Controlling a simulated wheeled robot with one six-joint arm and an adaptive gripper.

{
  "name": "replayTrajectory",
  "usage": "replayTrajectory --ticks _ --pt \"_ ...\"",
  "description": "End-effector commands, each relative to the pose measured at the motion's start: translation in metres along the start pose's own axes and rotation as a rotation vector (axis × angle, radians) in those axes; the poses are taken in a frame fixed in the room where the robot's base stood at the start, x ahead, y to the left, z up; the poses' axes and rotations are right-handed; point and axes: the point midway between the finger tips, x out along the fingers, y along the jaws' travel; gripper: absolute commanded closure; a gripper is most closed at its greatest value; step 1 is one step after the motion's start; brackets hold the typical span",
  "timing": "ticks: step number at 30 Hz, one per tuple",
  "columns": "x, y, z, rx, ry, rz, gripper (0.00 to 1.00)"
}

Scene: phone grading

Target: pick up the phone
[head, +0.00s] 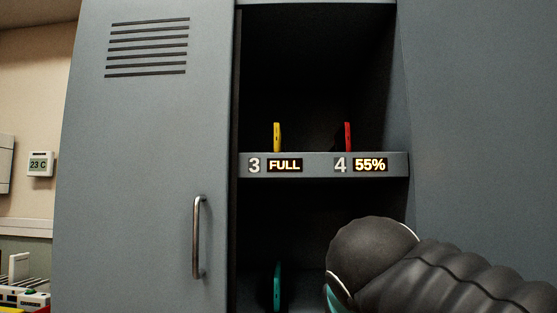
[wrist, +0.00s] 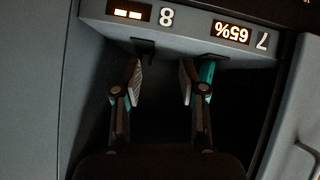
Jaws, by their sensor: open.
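A teal phone (head: 277,287) stands upright on the lower shelf at the left, partly cut off by the frame's bottom. A yellow phone (head: 277,137) stands above label 3 and a red phone (head: 347,136) above label 4. My gripper (wrist: 160,72) is open in the wrist view, with nothing visible between its fingers. A teal surface (wrist: 208,74) shows behind the right finger, under the label 7 reading 65%; it looks like a phone, mostly hidden. In the head view my arm covers the lower right, and the gripper is out of sight.
The upper shelf edge (head: 320,165) reads FULL at 3 and 55% at 4. A grey locker door (head: 130,150) with a metal handle (head: 197,237) is at the left. The wrist view is upside down; its shelf edge (wrist: 185,27) shows two dashes at 8.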

Motion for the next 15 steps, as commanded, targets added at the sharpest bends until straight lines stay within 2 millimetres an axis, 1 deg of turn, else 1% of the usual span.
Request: replayTrajectory --ticks 1,2,3,5,6,8,9,10,12,15 --pt "-0.009 -0.010 -0.031 -0.001 0.064 -0.001 0.58" --pt "-0.017 -0.013 -0.050 0.003 0.103 0.004 0.58" --pt "-0.029 -0.017 -0.074 0.013 0.154 0.008 0.58" --pt "-0.046 -0.025 -0.108 0.031 0.232 0.012 0.58" --pt "-0.060 -0.029 -0.130 0.047 0.284 0.013 0.58" --pt "-0.079 -0.035 -0.158 0.076 0.356 0.012 0.58" --pt "-0.092 -0.039 -0.174 0.096 0.399 0.010 0.58" --pt "-0.101 -0.041 -0.185 0.112 0.430 0.008 0.58" --pt "-0.121 -0.045 -0.207 0.148 0.493 0.003 0.58" --pt "-0.143 -0.048 -0.227 0.190 0.559 -0.004 0.58"
